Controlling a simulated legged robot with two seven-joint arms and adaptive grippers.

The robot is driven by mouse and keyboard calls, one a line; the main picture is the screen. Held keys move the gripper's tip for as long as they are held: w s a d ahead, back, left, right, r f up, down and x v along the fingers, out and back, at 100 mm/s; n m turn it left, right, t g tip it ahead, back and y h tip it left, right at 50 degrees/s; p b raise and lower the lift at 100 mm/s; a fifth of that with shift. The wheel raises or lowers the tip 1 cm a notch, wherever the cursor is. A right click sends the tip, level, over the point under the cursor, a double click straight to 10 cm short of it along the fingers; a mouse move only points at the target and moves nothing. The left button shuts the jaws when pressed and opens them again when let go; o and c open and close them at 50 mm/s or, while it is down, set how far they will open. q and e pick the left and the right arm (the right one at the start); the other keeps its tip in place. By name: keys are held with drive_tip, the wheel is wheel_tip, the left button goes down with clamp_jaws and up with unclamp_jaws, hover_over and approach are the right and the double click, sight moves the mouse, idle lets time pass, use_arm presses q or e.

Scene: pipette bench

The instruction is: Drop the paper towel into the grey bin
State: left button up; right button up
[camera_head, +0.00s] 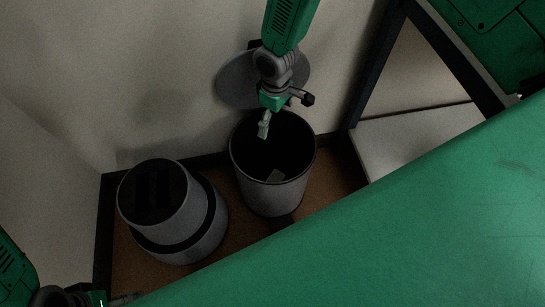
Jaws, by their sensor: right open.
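The grey bin (271,201) stands open on the floor in the middle, between the wall and the green surface.
A second grey container (178,236) with a dark slotted top stands left of the bin. A green surface (420,220) fills the lower right. A round grey disc (236,82) is behind my right arm, near the wall. A dark frame (372,70) stands at right.

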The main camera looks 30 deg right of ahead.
wheel_tip(320, 180, up, 9)
idle(0.5)
drive_tip(key=s+f+m+y, duration=0.1)
drive_tip(key=s+f, duration=0.4)
drive_tip(key=s, duration=0.2)
drive_tip(key=s+f+m, duration=0.2)
drive_tip(key=s+f, duration=0.2)
drive_tip(key=s, duration=0.3)
drive_tip(key=s+d+f+m+h, duration=0.1)
drive_tip(key=s+d+m, duration=0.3)
drive_tip(key=s, duration=0.9)
wheel_tip(320, 180, up, 12)
drive_tip(key=d+n+p, duration=0.1)
drive_tip(key=p, duration=1.1)
drive_tip(key=shift+w+r+t+p, duration=0.2)
drive_tip(key=shift+t+p, duration=0.1)
drive_tip(key=shift+p, duration=0.05)
drive_tip(key=shift+d, duration=0.1)
